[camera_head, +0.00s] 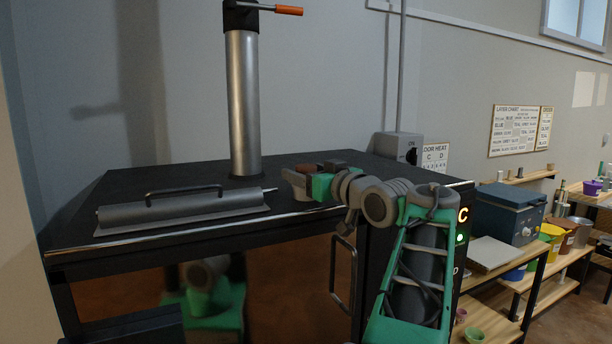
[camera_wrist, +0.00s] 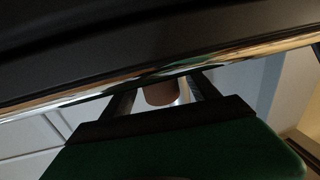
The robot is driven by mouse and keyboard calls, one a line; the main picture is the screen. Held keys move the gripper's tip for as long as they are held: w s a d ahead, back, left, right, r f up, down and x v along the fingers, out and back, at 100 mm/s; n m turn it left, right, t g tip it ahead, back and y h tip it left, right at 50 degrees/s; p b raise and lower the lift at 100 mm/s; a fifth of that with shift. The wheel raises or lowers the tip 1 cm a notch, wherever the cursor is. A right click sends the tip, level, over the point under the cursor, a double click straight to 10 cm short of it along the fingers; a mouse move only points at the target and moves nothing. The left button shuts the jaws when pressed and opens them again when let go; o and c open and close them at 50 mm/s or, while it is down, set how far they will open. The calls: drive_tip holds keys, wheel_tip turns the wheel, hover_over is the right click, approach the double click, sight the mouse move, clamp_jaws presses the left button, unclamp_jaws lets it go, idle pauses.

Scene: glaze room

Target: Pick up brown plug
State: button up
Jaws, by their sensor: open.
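The brown plug (camera_head: 308,168) shows as a small brown piece at my gripper, above the right part of the black top, partly hidden by the grey jaw parts. In the wrist view the brown plug (camera_wrist: 160,93) is a rounded brown shape between the two dark fingers, its upper part cut off by a dark, shiny-edged surface. My gripper (camera_head: 311,173) reaches in from the right with its green body low at the black top. It is open, with the fingers apart on either side of the plug in the wrist view (camera_wrist: 165,95). I cannot tell whether either finger touches it.
The black top (camera_head: 300,217) has a shiny front edge. A grey lid piece with a handle (camera_head: 185,208) lies on its left. A metal pipe (camera_head: 243,105) rises at the back. A blue box (camera_head: 508,212) and wooden shelves (camera_head: 560,290) stand at the right.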

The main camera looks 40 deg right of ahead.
drive_tip(key=shift+c, duration=0.3)
drive_tip(key=c, duration=1.3)
drive_tip(key=shift+c, duration=0.7)
drive_tip(key=shift+r, duration=0.1)
